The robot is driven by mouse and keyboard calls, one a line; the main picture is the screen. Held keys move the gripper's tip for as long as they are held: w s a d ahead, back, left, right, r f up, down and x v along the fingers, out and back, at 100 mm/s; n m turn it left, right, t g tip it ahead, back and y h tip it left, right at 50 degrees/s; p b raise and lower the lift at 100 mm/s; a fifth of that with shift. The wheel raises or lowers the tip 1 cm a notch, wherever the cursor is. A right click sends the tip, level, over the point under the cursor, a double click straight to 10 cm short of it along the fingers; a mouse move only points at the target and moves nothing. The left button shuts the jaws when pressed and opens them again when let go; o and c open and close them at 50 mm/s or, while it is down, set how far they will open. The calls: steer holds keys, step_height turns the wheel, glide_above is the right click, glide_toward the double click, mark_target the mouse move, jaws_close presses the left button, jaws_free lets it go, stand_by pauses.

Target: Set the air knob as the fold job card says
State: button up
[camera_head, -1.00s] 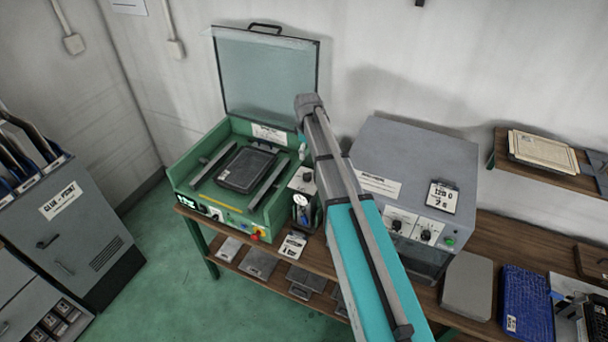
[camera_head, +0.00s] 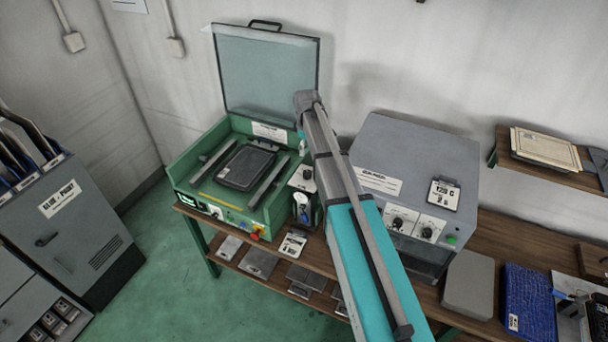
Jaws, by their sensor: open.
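The green press-like machine (camera_head: 184,178) stands on the bench with its clear lid raised. At its right front is a small light panel with a dark round knob (camera_head: 307,174); I cannot read its setting. Below it is a small gauge-like part (camera_head: 302,208), blurred dark and blue. A white card (camera_head: 293,243) lies at the bench's front edge below; its print is too small to read, and I cannot tell if it is the fold job card. My arm reaches up across the middle, its far end near the machine's right back corner. My gripper's fingers are not seen.
A grey box-shaped unit (camera_head: 415,150) with two dials and a clipped card (camera_head: 444,193) reading about 120 C stands right of my arm. Flat plates rest on the shelf below.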

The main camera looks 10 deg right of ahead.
mark_target(307, 172)
steer(key=shift+w+d+f+b, duration=0.1)
steer(key=shift+w+f+b, duration=0.05)
steer(key=shift+f+b, duration=6)
steer(key=shift+f, duration=0.1)
steer(key=shift+c, duration=0.2)
steer(key=c, duration=1.1)
steer(key=shift+a, duration=0.3)
steer(key=shift+d, duration=0.4)
steer(key=shift+c, duration=0.2)
steer(key=o, duration=1.1)
steer(key=shift+d, duration=0.1)
steer(key=shift+o, duration=0.4)
